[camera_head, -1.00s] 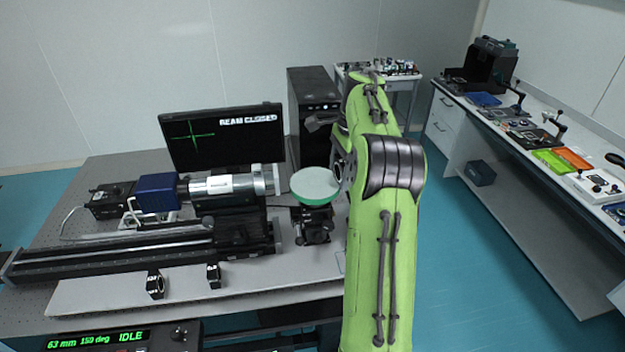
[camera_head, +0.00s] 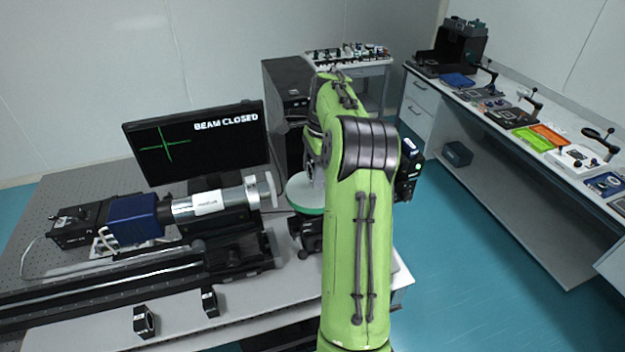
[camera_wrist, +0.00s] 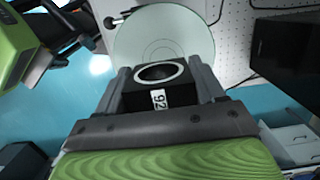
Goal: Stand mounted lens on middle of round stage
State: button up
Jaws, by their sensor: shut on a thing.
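The round stage (camera_head: 300,196) has a pale top and green rim; in the head view my arm hides its right part. In the wrist view the stage (camera_wrist: 165,22) is a pale disc with faint rings, at the top of the picture. My gripper (camera_wrist: 162,82) is shut on a mounted lens (camera_wrist: 160,100), a black block with a pale ring and a white number label. The lens overlaps the disc's lower edge in that view; its height above the stage cannot be told.
A silver-and-blue beam instrument (camera_head: 190,207) stands left of the stage, with a monitor (camera_head: 198,143) behind. Two small black mounts (camera_head: 144,320) (camera_head: 209,301) stand at the table's front. A black cabinet (camera_head: 286,85) is behind. A side bench (camera_head: 520,150) runs along the right.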

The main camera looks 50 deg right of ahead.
jog(key=f, duration=0.2)
jog(key=shift+w+f, duration=0.35)
jog(key=shift+w, duration=0.05)
jog(key=shift+s, duration=0.2)
jog(key=shift+f, duration=0.15)
jog(key=o, duration=1.2)
jog(key=shift+w, duration=0.1)
